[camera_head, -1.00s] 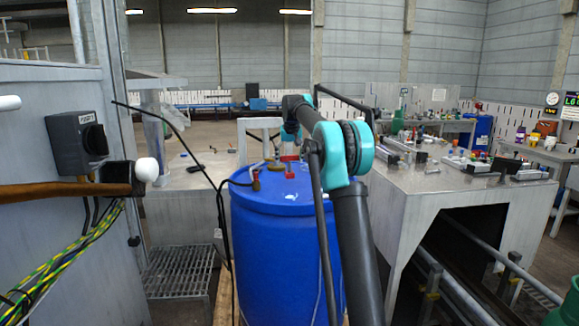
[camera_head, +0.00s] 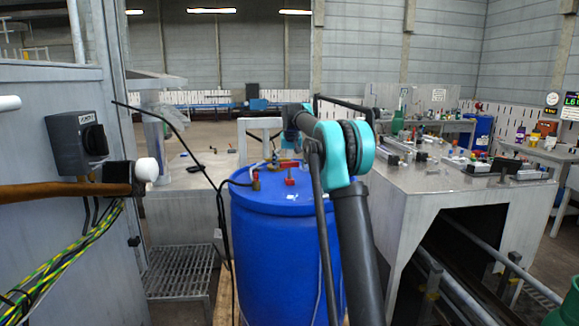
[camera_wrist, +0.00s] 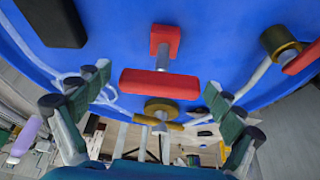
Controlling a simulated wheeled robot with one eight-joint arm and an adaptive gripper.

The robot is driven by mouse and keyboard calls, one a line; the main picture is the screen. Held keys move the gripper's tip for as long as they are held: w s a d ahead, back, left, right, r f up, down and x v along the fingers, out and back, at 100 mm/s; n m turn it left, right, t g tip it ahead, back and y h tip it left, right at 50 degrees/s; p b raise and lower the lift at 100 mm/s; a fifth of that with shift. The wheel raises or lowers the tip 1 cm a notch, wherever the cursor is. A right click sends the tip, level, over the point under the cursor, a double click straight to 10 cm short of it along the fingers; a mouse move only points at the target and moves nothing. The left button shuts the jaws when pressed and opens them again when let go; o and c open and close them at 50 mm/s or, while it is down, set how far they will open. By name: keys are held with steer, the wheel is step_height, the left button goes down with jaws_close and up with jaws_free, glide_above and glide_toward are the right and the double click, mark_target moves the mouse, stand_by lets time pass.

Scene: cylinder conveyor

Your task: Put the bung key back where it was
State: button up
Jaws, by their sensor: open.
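A red bar on a short grey stem, which looks like the bung key (camera_wrist: 160,84), is between the fingers of my gripper (camera_wrist: 157,82) in the wrist view. The fingers are open, with a gap on both sides of the bar. The stem runs to a smaller red block (camera_wrist: 165,40). Red parts also show on the lid of the blue drum (camera_head: 284,250) in the head view, below my arm's end. I cannot tell how the stem is seated. The gripper is hard to make out in the head view.
A brass fitting (camera_head: 256,182) with a black hose stands at the lid's left. A grey workbench (camera_head: 420,190) with many small parts is at the right. A control box (camera_head: 79,142) with a white knob nearby is at the left. A step grating (camera_head: 180,270) lies low beside the drum.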

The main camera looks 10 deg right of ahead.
steer(key=v, duration=1.7)
steer(key=s+d+f, duration=0.2)
steer(key=s+f, duration=1.9)
steer(key=s, duration=0.3)
steer(key=s+d+f, duration=0.2)
steer(key=s+f, duration=1.9)
steer(key=s, duration=0.4)
steer(key=shift+s, duration=0.15)
